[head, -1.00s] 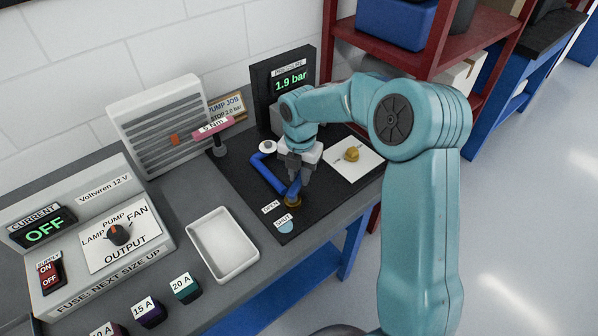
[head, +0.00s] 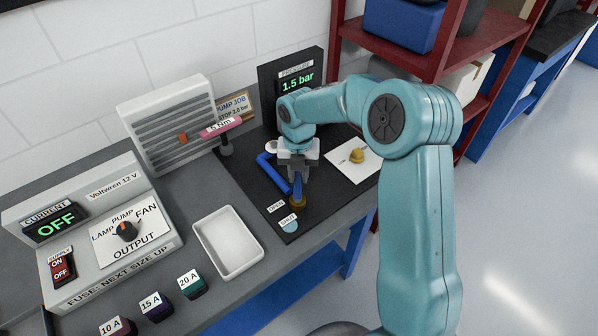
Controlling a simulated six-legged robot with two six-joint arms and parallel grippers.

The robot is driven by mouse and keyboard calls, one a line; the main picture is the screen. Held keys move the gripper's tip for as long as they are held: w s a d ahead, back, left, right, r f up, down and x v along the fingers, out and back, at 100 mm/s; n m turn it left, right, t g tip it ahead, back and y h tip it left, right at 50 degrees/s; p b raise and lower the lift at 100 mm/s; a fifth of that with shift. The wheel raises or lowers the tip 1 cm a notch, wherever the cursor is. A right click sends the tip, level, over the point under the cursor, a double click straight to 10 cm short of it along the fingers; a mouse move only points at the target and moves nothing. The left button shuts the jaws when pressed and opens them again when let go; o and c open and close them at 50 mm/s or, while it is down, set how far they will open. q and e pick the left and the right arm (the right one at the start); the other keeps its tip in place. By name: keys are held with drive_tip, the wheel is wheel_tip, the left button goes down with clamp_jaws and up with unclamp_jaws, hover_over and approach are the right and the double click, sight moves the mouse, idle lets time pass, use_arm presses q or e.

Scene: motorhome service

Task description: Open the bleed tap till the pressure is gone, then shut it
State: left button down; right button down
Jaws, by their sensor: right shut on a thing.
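The bleed tap (head: 298,202) has a brass body and stands near the front edge of the black mat. Its blue lever (head: 298,187) runs up from the body into my right gripper (head: 298,174), which is shut on it and hides its upper end. The OPEN label (head: 276,207) and SHUT label (head: 287,219) lie to the left of and in front of the tap. The pressure display (head: 297,84) behind reads 1.5 bar. My left gripper is not in view.
A bent blue pipe (head: 272,172) lies left of the gripper. A pink-handled 5 Nm tool (head: 221,127) stands behind it. A white card (head: 350,171) with a brass part (head: 357,156) lies right. An empty white tray (head: 228,266) stands front left. The power unit (head: 85,260) reads OFF.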

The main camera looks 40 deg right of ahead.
sight(299, 178)
drive_tip(key=shift+w+d+r, duration=0.1)
drive_tip(key=shift+r, duration=0.05)
drive_tip(key=c, duration=1)
unclamp_jaws()
drive_tip(key=shift+o, duration=0.2)
wheel_tip(299, 178, up, 16)
drive_tip(key=shift+r+b, duration=0.15)
drive_tip(key=shift+b, duration=0.3)
drive_tip(key=shift+s, duration=0.2)
